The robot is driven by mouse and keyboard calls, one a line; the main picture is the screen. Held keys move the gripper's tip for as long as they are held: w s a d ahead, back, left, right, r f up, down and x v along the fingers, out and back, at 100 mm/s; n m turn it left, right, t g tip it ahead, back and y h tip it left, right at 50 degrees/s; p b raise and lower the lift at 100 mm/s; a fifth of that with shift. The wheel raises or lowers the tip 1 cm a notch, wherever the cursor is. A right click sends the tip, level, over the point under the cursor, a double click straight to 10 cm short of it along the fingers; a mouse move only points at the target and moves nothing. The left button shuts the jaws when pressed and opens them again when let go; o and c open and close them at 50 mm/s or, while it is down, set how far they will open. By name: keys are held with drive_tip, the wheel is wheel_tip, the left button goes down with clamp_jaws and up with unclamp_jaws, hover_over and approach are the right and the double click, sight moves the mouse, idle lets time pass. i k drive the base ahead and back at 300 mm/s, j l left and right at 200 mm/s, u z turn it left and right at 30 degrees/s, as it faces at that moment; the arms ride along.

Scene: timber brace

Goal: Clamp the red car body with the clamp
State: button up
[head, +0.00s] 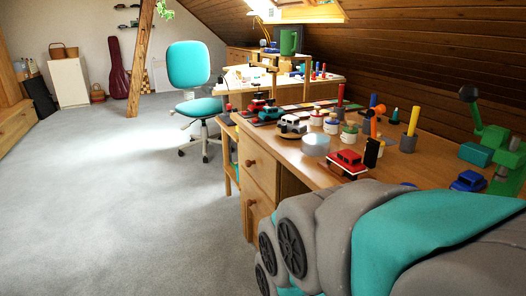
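A red car body (347,161) with a white window band sits near the front edge of the wooden desk. Another, smaller red car (257,105) stands farther back along the same edge. A green device with a lever and a round knob, which looks like the clamp (498,142), stands at the desk's right end, partly cut off by the picture edge. Whether its jaws are open cannot be told. My grey and teal arm fills the lower right. I cannot make out my gripper.
A teal chair (188,66) stands beyond. The grey carpet (120,200) at left is clear.

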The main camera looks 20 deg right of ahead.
sight(380, 110)
drive_tip(key=z, duration=1.25)
